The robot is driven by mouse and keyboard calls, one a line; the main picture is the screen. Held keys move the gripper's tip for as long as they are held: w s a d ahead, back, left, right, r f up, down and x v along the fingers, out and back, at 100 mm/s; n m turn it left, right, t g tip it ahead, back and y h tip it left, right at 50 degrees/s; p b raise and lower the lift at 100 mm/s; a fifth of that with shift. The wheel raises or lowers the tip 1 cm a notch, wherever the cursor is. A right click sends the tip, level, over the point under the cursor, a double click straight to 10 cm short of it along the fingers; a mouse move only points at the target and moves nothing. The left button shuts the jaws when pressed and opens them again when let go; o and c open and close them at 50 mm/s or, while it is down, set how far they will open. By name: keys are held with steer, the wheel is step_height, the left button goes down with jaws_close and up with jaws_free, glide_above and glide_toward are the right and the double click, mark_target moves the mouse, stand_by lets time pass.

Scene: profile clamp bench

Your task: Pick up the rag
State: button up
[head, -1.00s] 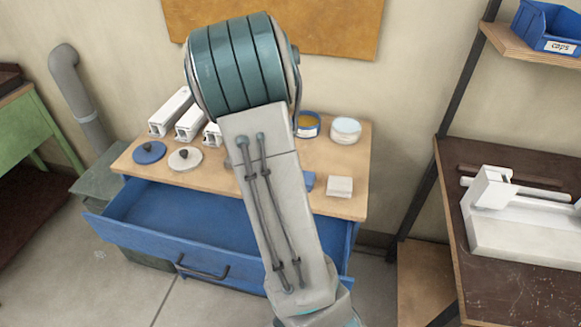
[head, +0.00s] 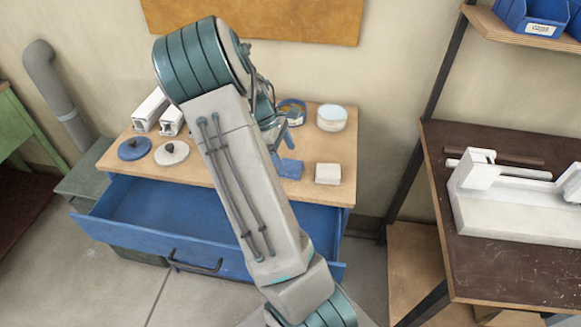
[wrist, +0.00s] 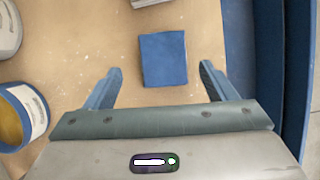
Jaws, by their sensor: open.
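The rag (head: 291,169) looks like a small folded blue cloth lying flat on the wooden bench top, near its front edge. It also shows in the wrist view (wrist: 163,59) as a blue square. My gripper (wrist: 160,70) is open and empty. Its blue fingers lie to the left and right of the rag in the wrist view, with bare wood showing between each finger and the cloth. In the head view my gripper (head: 280,138) is partly hidden behind my arm, close to the rag. I cannot tell its exact height above the bench.
A white block (head: 328,173) lies right of the rag. A tin with yellow contents (head: 292,110) and a round white container (head: 332,118) stand behind. Blue and white discs (head: 134,149) lie at left. A blue drawer (head: 140,230) stands open below the bench top (head: 340,145).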

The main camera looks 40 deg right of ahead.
mark_target(290, 165)
steer(key=shift+x, duration=1.9)
steer(key=shift+s+a, duration=0.1)
steer(key=shift+a, duration=0.15)
steer(key=c, duration=1.1)
steer(key=shift+o, duration=0.2)
steer(key=shift+r, duration=0.15)
steer(key=shift+r, duration=0.6)
step_height(290, 165, up, 2)
steer(key=shift+r, duration=0.2)
steer(key=s+a+r+b, duration=0.1)
steer(key=s+a+r, duration=0.1)
steer(key=s+r, duration=0.5)
steer(key=s, duration=0.4)
steer(key=shift+a+b, duration=0.3)
steer(key=shift+s+r, duration=0.1)
steer(key=shift+s, duration=0.1)
